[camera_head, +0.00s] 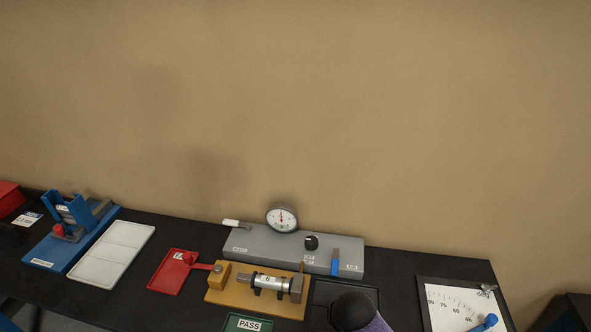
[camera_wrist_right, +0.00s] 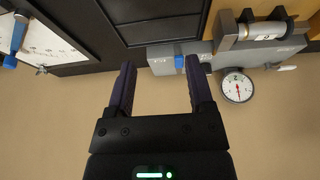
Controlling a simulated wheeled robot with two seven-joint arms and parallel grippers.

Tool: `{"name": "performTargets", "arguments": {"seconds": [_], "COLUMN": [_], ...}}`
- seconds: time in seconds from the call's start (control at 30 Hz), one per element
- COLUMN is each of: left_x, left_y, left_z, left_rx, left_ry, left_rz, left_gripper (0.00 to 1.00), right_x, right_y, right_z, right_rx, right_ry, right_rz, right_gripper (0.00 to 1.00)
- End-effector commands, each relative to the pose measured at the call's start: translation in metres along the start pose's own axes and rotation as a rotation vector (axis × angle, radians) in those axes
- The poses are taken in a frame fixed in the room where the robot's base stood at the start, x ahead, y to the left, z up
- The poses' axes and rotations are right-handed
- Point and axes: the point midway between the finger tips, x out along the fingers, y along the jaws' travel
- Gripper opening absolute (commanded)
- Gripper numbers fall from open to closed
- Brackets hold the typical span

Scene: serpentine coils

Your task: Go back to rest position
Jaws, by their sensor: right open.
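My right gripper (camera_wrist_right: 156,72) is open in the right wrist view, with two dark purple fingers apart and nothing between them. Beyond its fingertips are the black bench and the grey gauge block (camera_wrist_right: 160,63), seen upside down. In the head view a dark rounded shape with a purple part shows at the bottom edge, right of the ochre fixture (camera_head: 229,292); I cannot make out fingertips there. My left gripper is not in view. A metal cylinder (camera_head: 270,281) lies in the ochre fixture.
The grey block carries a dial gauge (camera_head: 282,218) and blue lever (camera_head: 335,262). Left are a red tray (camera_head: 165,284), white tray (camera_head: 108,254) and blue fixture (camera_head: 56,250). A green PASS plate (camera_head: 247,323) lies in front. A scale board (camera_head: 449,303) is right. The wall stands behind.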

Motion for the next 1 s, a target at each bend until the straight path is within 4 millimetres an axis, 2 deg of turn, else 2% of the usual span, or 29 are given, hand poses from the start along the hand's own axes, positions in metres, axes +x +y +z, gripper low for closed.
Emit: {"name": "performTargets", "arguments": {"seconds": [0.27,0.47,0.7,1.0], "left_x": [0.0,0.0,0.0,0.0], "left_y": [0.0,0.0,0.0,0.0], "left_z": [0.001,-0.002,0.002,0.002], "left_rx": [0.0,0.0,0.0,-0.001], "left_ry": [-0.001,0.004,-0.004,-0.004], "left_rz": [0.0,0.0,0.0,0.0], "left_gripper": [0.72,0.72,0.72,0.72], "right_x": [-0.016,-0.036,-0.076,-0.137], "right_y": [0.004,0.015,0.042,0.084], "right_z": [0.032,0.059,0.096,0.133], "right_rx": [-0.059,-0.117,-0.211,-0.349], "right_ry": [-0.034,-0.055,-0.073,-0.08], "right_rz": [-0.049,-0.084,-0.109,-0.093], "right_gripper": [0.68,0.68,0.68,0.68]}}
